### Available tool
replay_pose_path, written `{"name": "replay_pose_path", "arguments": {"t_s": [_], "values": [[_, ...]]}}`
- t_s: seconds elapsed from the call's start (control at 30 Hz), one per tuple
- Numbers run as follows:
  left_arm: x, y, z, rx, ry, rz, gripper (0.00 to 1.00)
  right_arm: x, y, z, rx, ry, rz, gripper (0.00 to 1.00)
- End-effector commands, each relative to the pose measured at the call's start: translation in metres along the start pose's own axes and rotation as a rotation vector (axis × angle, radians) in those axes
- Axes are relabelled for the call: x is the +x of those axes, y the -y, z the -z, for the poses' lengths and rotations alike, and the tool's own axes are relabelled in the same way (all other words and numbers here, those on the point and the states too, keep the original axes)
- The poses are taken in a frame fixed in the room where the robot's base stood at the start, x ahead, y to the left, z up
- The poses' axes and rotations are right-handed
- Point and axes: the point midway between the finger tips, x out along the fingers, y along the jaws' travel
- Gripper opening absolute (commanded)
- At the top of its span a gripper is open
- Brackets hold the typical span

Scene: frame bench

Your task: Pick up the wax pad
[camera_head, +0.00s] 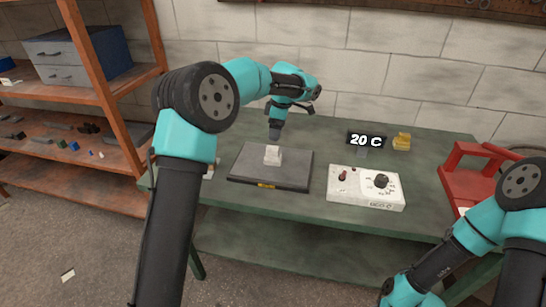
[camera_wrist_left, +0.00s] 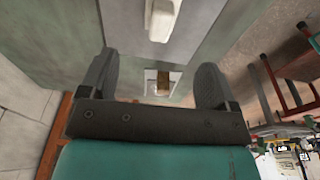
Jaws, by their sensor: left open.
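A small brown block, which looks like the wax pad (camera_wrist_left: 163,77), sits on a small white tray (camera_wrist_left: 150,76) in the left wrist view. It shows between the open fingers of my left gripper (camera_wrist_left: 161,84), with nothing held. There, my left gripper (camera_head: 275,134) hangs just above and behind a white block (camera_head: 272,155) on a dark plate (camera_head: 245,174). My right gripper is not visible; only its arm shows at the lower right.
A white control box (camera_head: 352,194) with a knob, a display reading 20 C (camera_head: 366,141) and a yellow block (camera_head: 402,142) stand right of the plate on the green bench (camera_head: 300,213). A red frame (camera_head: 470,175) stands at the right end. Orange shelving (camera_head: 110,100) stands left.

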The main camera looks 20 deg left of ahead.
Motion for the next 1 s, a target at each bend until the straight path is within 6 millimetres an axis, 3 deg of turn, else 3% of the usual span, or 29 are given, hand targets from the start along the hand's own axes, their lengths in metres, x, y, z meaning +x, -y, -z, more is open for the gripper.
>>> {"name": "replay_pose_path", "arguments": {"t_s": [0.3,0.8,1.0], "values": [[0.052,0.0,0.0,0.001,-0.001,0.002,0.83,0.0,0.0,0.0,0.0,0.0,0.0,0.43],[0.063,0.0,0.0,0.001,0.0,0.0,0.83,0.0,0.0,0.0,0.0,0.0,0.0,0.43],[0.084,0.001,-0.001,0.002,-0.001,0.003,0.83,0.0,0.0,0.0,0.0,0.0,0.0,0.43]]}}
